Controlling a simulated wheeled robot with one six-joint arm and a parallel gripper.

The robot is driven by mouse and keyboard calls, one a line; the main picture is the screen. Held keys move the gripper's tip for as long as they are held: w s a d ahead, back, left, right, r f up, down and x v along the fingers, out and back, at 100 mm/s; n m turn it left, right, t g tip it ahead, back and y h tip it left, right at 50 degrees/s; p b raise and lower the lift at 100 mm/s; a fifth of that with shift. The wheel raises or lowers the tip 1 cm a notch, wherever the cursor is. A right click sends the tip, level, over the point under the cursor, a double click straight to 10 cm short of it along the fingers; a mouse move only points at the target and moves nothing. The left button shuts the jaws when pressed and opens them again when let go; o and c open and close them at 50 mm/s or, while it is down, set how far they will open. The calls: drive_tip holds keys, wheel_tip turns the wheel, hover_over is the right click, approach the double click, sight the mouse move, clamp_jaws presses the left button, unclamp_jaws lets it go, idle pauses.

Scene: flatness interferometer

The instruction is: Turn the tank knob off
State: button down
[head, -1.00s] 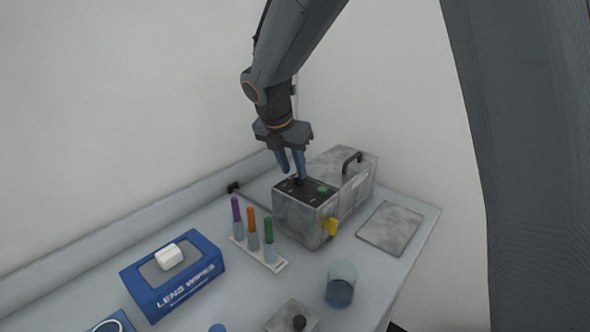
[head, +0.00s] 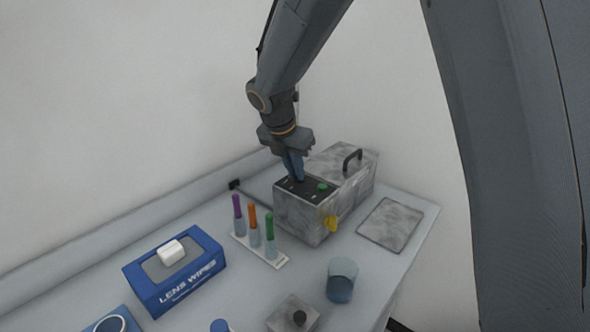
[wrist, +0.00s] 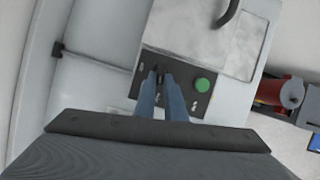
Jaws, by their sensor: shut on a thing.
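The tank (head: 298,216) is a grey mottled metal box with a black control panel (head: 291,190) on top of its front part. My gripper (head: 296,180) points down at this panel, and its blue fingers are shut on the small black tank knob (wrist: 159,77). The fingers hide most of the knob. In the wrist view the fingertips (wrist: 161,80) meet around it, and pale marks lie on the panel beside it. A green button (head: 323,187) sits to the right of the knob and is apart from the fingers. It also shows in the wrist view (wrist: 202,85).
A yellow tap (head: 331,224) sticks out of the tank's front. A black handle (head: 352,159) stands on the lid. A rack of capped tubes (head: 262,250), a blue lens wipes box (head: 174,272) and a beaker (head: 341,281) stand nearby. A flat grey plate (head: 391,225) lies at right.

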drive_tip(key=shift+m, duration=0.4)
drive_tip(key=m, duration=0.1)
drive_tip(key=m+g+h+p, duration=0.1)
drive_tip(key=m, duration=0.1)
drive_tip(key=shift+w+a+r+m+p, duration=0.1)
drive_tip(key=shift+w+a+m+p, duration=0.2)
drive_tip(key=shift+w+m+p, duration=0.1)
drive_tip(key=m+g, duration=0.1)
drive_tip(key=m, duration=0.1)
drive_tip(key=w+m+g+h+p, duration=0.1)
drive_tip(key=m, duration=0.2)
drive_tip(key=shift+a, duration=0.1)
drive_tip(key=m, duration=0.2)
drive_tip(key=m+g, duration=0.1)
drive_tip(key=m, duration=0.1)
drive_tip(key=m+g, duration=0.1)
drive_tip(key=shift+w+m+y, duration=0.3)
drive_tip(key=shift+w+m, duration=0.1)
drive_tip(key=shift+w+d+m+g+y+b, duration=0.1)
drive_tip(key=shift+m+g+y+b, duration=0.15)
drive_tip(key=shift+m, duration=0.5)
drive_tip(key=shift+w+d+m+g+b, duration=0.1)
drive_tip(key=shift+m+g, duration=0.25)
drive_tip(key=shift+m, duration=0.35)
drive_tip(key=shift+w+d+m+g+y+b, duration=0.1)
drive_tip(key=shift+m+g+y+b, duration=0.15)
drive_tip(key=shift+m, duration=0.5)
drive_tip(key=c, duration=1.8)
unclamp_jaws()
